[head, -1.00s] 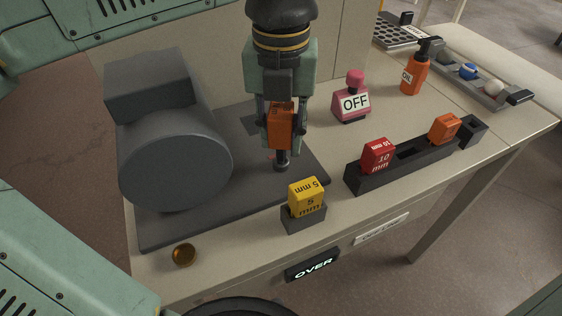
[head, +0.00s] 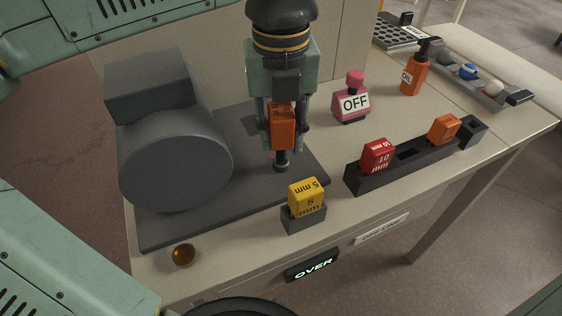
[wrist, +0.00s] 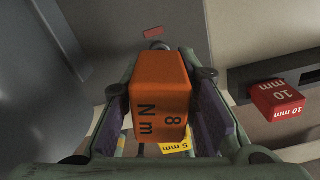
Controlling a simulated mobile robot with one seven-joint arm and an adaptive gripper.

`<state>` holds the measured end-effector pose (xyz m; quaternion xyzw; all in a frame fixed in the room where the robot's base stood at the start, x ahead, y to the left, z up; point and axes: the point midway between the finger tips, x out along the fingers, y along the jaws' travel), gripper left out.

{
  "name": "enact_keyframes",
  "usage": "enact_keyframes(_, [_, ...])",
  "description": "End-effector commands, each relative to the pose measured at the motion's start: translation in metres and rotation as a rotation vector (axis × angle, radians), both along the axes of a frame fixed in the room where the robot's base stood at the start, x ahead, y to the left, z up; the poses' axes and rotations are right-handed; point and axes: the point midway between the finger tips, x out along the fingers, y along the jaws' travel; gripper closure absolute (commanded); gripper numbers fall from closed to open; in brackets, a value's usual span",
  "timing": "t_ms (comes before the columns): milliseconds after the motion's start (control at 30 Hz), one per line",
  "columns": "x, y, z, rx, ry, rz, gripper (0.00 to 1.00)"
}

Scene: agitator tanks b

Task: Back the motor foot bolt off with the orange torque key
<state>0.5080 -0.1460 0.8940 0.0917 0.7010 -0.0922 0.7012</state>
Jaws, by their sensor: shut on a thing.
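The orange torque key (head: 283,122), marked "8 N m" in the wrist view (wrist: 160,95), is upright between the fingers of my gripper (head: 282,138). My gripper is shut on it and points down. The key's dark shank (head: 282,160) reaches down to the front right part of the dark motor base plate (head: 190,225). The motor foot bolt itself is hidden at the shank's lower end; I cannot tell how they fit together. The grey motor (head: 175,155) stands on the plate, left of my gripper.
A yellow 5 mm key (head: 307,196) stands in a holder in front. A dark rack (head: 410,165) holds a red 10 mm key (head: 378,155) and an orange block (head: 444,129). A pink "OFF" piece (head: 351,100) stands behind. A display (head: 312,265) reads "OVER". A brass knob (head: 184,254) is front left.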

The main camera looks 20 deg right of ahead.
Motion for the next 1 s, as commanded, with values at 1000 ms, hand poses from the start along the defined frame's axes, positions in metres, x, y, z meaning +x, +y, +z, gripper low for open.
enact_keyframes(1000, [0.000, 0.000, 0.022, 0.000, 0.000, -0.019, 1.00])
